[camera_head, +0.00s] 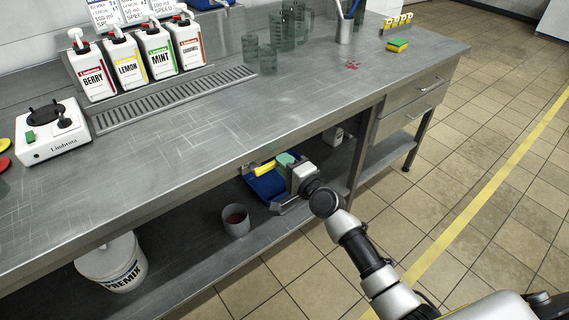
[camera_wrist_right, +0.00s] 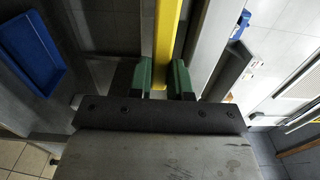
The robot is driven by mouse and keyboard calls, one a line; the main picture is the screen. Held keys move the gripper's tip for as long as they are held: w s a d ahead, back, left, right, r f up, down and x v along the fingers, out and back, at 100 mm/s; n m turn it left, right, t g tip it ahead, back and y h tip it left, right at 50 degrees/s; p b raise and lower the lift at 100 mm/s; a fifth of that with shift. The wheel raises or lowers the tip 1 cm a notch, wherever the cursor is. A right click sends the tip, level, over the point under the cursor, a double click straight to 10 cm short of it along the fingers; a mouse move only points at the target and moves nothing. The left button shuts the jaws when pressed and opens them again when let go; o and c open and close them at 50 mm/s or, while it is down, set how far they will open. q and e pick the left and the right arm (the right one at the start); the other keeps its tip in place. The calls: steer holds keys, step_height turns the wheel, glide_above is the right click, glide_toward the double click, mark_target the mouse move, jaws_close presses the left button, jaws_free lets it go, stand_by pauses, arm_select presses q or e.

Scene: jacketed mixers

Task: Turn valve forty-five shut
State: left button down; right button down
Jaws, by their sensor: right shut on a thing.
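My right gripper (camera_head: 284,161) reaches under the front edge of the steel bench. In the right wrist view its green fingertips (camera_wrist_right: 165,78) are shut on a yellow bar (camera_wrist_right: 168,30), one on each side of it. The yellow bar also shows in the head view (camera_head: 264,170), beside the fingers and just below the bench edge. I cannot tell from these views whether it is a valve lever, and no number forty-five is readable. The rest of any valve body is hidden. My left gripper is not in view.
A blue tray (camera_head: 268,186) lies below the gripper; a grey cup (camera_head: 236,221) and white bucket (camera_head: 113,266) stand on the lower shelf. Syrup bottles (camera_head: 121,55), a white mixer base (camera_head: 52,134) and glasses (camera_head: 268,60) stand on the bench. The tiled floor in front is clear.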

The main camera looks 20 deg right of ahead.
steer(key=c, duration=1)
jaws_free()
steer(key=shift+c, duration=0.2)
steer(key=v, duration=1)
steer(key=shift+s, duration=0.4)
steer(key=shift+d, duration=0.1)
